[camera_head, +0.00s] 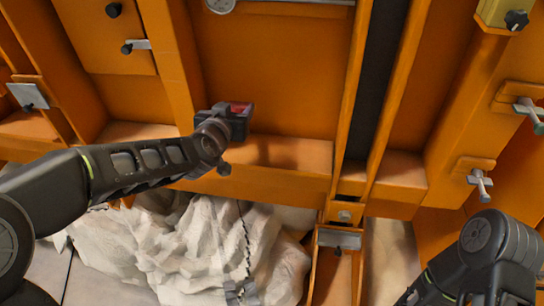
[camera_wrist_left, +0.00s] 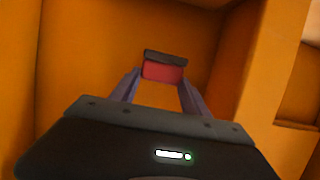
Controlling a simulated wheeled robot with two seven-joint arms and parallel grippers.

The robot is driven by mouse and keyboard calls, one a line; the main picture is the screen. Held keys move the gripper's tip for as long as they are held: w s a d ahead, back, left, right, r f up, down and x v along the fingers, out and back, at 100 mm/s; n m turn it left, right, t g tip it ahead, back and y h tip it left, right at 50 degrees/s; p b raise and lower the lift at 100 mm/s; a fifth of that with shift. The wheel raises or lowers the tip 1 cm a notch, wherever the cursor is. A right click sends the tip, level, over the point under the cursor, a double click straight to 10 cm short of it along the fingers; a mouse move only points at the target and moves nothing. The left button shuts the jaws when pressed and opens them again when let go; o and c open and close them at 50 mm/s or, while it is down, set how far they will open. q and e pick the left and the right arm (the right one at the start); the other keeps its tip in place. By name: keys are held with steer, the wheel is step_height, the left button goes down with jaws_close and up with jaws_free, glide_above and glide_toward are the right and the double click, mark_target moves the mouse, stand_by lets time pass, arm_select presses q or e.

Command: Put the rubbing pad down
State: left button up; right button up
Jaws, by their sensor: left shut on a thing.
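The rubbing pad (camera_head: 241,107) is a small block with a red face and a dark edge. It also shows in the left wrist view (camera_wrist_left: 163,71), between the fingertips. My left gripper (camera_head: 236,117) is shut on the pad and holds it in front of the orange frame, above an orange ledge in the head view. In the left wrist view, the two fingers (camera_wrist_left: 163,82) reach the pad from both sides. I cannot tell whether the pad touches any surface. My right arm shows at the lower right of the head view, but its gripper is out of view.
Orange walls and upright ribs surround the left gripper. An orange ledge (camera_head: 290,152) runs below it. A pale, rough rock-like mass (camera_head: 190,245) lies lower down. Clamps (camera_head: 480,183) stick out at the right, and a dark vertical strip (camera_head: 378,80) runs right of centre.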

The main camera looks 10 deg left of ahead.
arm_select(q)
steer(key=shift+f, duration=0.1)
step_height(320, 180, down, 5)
steer(key=shift+d+r+b, duration=0.1)
steer(key=shift+b, duration=0.65)
steer(key=shift+s+f+b, duration=0.1)
steer(key=shift+f+b, duration=0.35)
steer(key=shift+f, duration=2.15)
steer(key=shift+f, duration=0.15)
steer(key=o, duration=1.3)
steer(key=shift+o, duration=0.2)
